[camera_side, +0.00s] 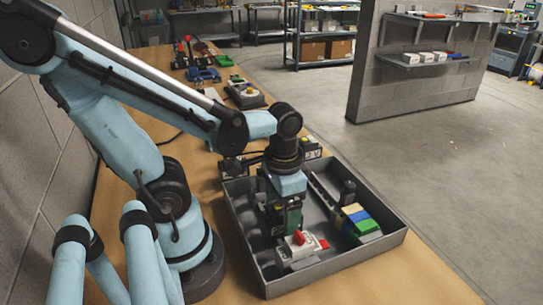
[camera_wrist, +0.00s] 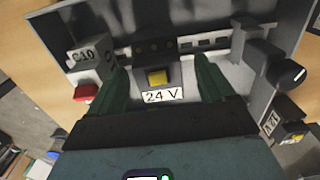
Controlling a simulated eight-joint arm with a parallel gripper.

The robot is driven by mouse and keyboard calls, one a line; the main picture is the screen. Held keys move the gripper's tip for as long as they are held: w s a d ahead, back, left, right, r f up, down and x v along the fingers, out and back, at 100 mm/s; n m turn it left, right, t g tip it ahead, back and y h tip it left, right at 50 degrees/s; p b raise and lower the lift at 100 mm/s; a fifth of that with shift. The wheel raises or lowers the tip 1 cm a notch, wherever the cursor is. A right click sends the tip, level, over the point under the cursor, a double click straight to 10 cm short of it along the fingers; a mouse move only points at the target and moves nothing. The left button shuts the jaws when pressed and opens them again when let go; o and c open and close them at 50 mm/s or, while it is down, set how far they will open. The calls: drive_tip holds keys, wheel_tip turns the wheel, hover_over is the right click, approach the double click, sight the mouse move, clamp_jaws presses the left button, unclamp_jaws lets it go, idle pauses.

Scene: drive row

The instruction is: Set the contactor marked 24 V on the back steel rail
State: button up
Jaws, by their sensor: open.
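The 24 V contactor (camera_wrist: 157,78) is dark with a yellow button and a white "24 V" label, in the middle of the wrist view. My gripper (camera_wrist: 162,68) is open, with one green finger on each side of it; I cannot tell whether they touch it. A slotted steel rail (camera_wrist: 205,41) runs just behind the contactor. I cannot tell whether the contactor sits on it. In the side view my gripper (camera_side: 287,222) is low inside the grey box (camera_side: 241,226) and hides most of the contactor.
A C10 breaker (camera_wrist: 90,65) with a red lever stands left of the contactor. A part with a black knob (camera_wrist: 290,73) is on the right. Blue, green and yellow blocks (camera_side: 357,221) and a white part with red (camera_side: 300,244) are in the box. Its walls stand close around.

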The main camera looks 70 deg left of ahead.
wheel_tip(320, 180, up, 11)
drive_tip(key=shift+r, duration=0.2)
idle(0.6)
drive_tip(key=w+f+t, duration=0.3)
drive_tip(key=w+t, duration=0.4)
drive_tip(key=w, duration=0.1)
drive_tip(key=shift+w+d+f, duration=0.15)
drive_tip(key=shift+w+d, duration=0.05)
drive_tip(key=shift+d, duration=0.1)
